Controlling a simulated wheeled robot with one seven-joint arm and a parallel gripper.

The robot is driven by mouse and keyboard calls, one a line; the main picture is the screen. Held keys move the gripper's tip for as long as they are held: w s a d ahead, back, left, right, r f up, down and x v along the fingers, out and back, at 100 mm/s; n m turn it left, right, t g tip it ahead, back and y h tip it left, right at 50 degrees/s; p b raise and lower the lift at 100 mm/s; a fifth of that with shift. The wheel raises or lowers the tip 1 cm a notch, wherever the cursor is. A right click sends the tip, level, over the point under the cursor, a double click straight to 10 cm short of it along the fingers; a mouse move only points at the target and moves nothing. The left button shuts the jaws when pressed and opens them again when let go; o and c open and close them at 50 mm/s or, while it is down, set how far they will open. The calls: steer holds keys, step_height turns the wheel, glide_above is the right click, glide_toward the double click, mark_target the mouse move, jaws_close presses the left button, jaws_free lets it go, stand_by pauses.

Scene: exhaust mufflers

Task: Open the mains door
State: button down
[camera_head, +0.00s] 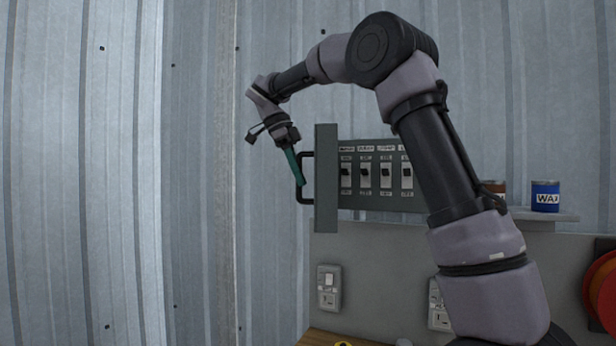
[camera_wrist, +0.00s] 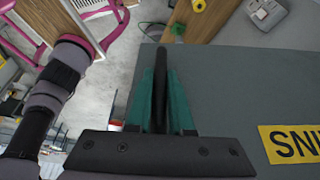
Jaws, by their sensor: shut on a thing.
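The mains door (camera_head: 326,180) is a grey panel, seen nearly edge-on in the head view. It stands swung out from the switch panel (camera_head: 375,172), whose row of switches shows. A black bar handle (camera_head: 304,180) juts from its left face. My gripper (camera_head: 299,172) has green fingers closed around this handle. In the wrist view the gripper (camera_wrist: 161,105) has the dark handle (camera_wrist: 160,85) between its fingers, in front of the grey door face (camera_wrist: 230,90). A yellow label (camera_wrist: 290,143) on the door reads upside down and is partly cut off.
A blue wax tin (camera_head: 545,196) and a partly hidden brown tin stand on a shelf (camera_head: 545,215) at right. A wall socket (camera_head: 329,287) is below the door. A red reel (camera_head: 602,291) is at the right edge. The corrugated wall left of my gripper is bare.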

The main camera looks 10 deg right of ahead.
steer(key=shift+w+a, duration=0.25)
steer(key=shift+a, duration=0.2)
steer(key=c, duration=0.8)
jaws_free()
steer(key=shift+d+r, duration=0.1)
